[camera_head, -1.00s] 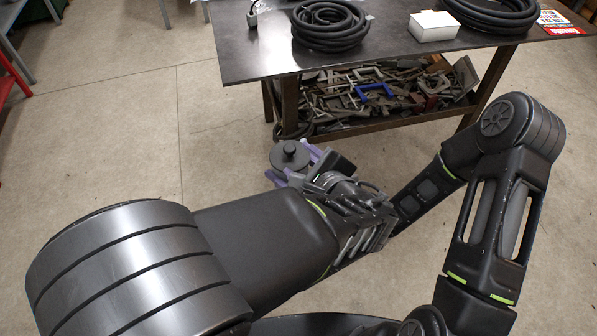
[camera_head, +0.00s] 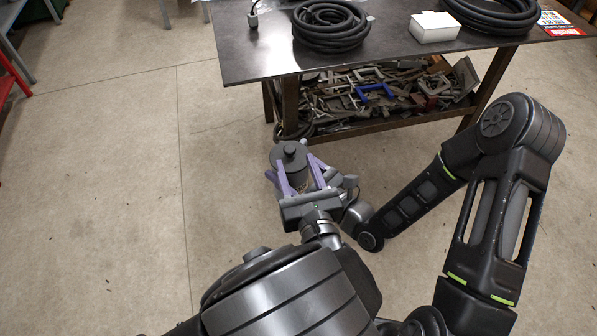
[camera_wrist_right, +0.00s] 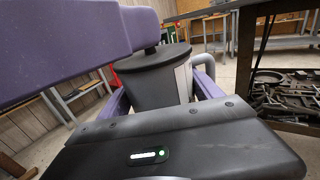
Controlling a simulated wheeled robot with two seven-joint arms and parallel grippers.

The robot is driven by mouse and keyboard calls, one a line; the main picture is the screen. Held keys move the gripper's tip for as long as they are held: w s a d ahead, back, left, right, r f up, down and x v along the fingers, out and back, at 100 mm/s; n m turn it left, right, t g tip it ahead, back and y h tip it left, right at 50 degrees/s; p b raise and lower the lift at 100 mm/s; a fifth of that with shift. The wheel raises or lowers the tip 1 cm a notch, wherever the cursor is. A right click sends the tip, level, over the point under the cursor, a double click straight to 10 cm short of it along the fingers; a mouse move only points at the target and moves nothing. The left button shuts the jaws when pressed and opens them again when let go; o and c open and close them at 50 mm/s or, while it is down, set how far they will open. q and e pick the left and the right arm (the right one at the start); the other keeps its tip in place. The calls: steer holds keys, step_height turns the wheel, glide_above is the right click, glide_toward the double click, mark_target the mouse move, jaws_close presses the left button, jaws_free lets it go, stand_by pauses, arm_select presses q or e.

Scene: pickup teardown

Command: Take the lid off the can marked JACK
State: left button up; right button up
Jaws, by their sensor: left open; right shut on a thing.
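A grey can (camera_wrist_right: 155,88) stands upright, with a dark round lid (camera_head: 289,155) and a knob on top. The lid sits on the can. A pale label edge shows on its side, but I cannot read any name. My right gripper (camera_wrist_right: 160,95) is shut on the can, one purple finger on each side; its body is mostly hidden in the head view. My left gripper (camera_head: 297,164) is open on the near side of the can, its purple fingers spread towards it. One left finger crosses close before the right wrist camera. I cannot tell whether it touches the lid.
A dark workbench (camera_head: 235,62) stands beyond, carrying coiled black hoses (camera_head: 330,27) and a white box (camera_head: 433,27). Its lower shelf holds a heap of metal clamps and tools (camera_head: 380,95).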

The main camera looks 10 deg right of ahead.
mark_target(290, 148)
arm_select(q)
steer(key=w, duration=0.6)
steer(key=shift+a+f, duration=0.15)
steer(key=shift+a, duration=0.25)
jaws_close()
steer(key=shift+r, duration=0.2)
stand_by(1.2)
steer(key=shift+s+r, duration=0.1)
steer(key=shift+r, duration=0.9)
steer(key=shift+r, duration=1.95)
